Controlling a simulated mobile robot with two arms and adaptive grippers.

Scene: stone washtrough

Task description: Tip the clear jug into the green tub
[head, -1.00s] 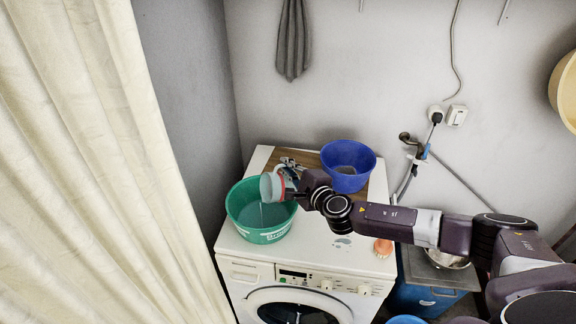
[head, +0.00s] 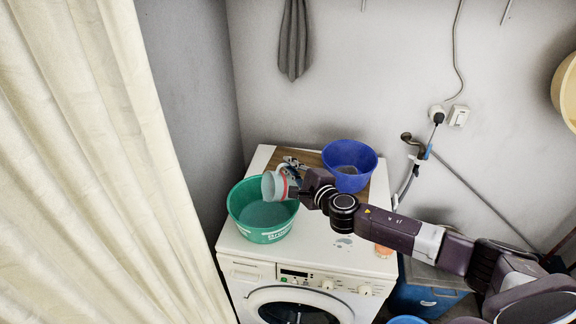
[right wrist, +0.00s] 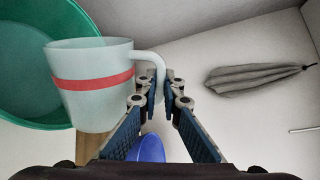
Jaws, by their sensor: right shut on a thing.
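The clear jug (head: 272,187) with a red band is over the green tub (head: 250,234), tilted on its side with its mouth toward the left. The tub stands on the washing machine's left side and holds a pale liquid. My right gripper (head: 290,189) is shut on the jug's handle at the tub's right rim. The right wrist view shows the jug (right wrist: 92,98) with its handle between the fingers (right wrist: 160,90), and part of the green tub (right wrist: 22,70) behind it. No stream shows from the jug now. My left gripper is not in view.
A blue bowl (head: 349,160) stands behind my right arm on a brown board with small metal items beside it. An orange object (head: 384,252) is partly hidden by my arm. A cream curtain (head: 90,170) hangs at left.

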